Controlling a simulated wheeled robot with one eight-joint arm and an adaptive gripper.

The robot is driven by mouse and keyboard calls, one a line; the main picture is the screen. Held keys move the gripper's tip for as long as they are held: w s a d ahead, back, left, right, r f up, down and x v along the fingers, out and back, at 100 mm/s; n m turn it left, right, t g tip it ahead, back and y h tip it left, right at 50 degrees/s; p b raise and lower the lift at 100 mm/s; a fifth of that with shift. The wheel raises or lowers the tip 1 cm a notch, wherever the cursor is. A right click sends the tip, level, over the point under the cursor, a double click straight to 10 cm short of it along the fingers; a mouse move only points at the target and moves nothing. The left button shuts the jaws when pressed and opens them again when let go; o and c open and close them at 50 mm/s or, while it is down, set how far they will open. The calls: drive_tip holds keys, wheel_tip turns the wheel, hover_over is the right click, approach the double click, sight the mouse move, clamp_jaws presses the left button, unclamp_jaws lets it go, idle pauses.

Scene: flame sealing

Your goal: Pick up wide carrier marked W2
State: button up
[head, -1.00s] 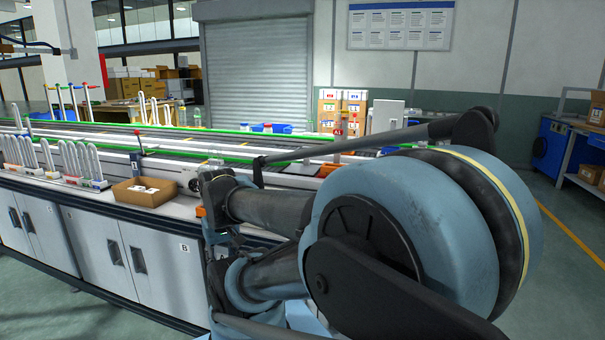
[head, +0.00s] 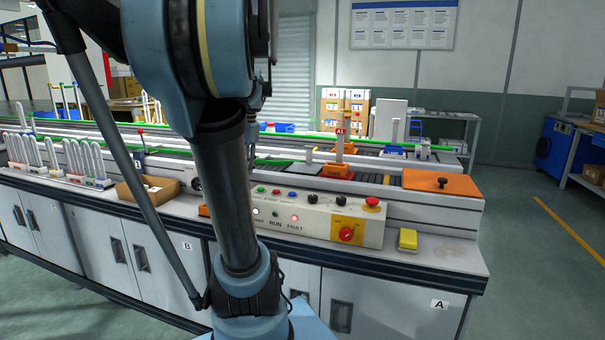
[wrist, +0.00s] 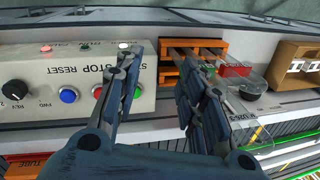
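My gripper (wrist: 171,62) is open in the wrist view, its two blue-grey fingers apart with nothing between them. It hangs above the counter, between the grey control box (wrist: 75,80) and an orange slotted holder (wrist: 196,47). The right finger partly covers that holder and a red block beside it. I can read no W2 mark in any view, so I cannot tell which item is the wide carrier. In the head view, racks of white U-shaped tubes (head: 85,160) stand at the left of the counter.
A cardboard box (head: 150,188) sits on the counter, also at the right of the wrist view (wrist: 298,68). The conveyor carries an orange carrier with a red A1 tag (head: 341,150). An orange plate (head: 440,183) and a yellow block (head: 408,239) lie at the right.

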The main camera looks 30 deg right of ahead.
drive_tip(key=w+d+r+m+y, duration=0.1)
drive_tip(key=w+d+r+m, duration=0.35)
drive_tip(key=d, duration=0.55)
drive_tip(key=w+d+r+m, duration=0.4)
drive_tip(key=w+d, duration=0.1)
drive_tip(key=d, duration=0.4)
drive_tip(key=w+d+r+m+t, duration=0.15)
drive_tip(key=d+m, duration=0.65)
drive_tip(key=d, duration=1.1)
hover_over(306, 164)
drive_tip(key=d, duration=0.2)
drive_tip(key=shift+n+y, duration=0.25)
drive_tip(key=shift+y, duration=0.05)
wheel_tip(306, 164, down, 10)
drive_tip(key=shift+s+r, duration=0.15)
drive_tip(key=shift+x, duration=2.8)
drive_tip(key=shift+s+a, duration=0.2)
clamp_jaws()
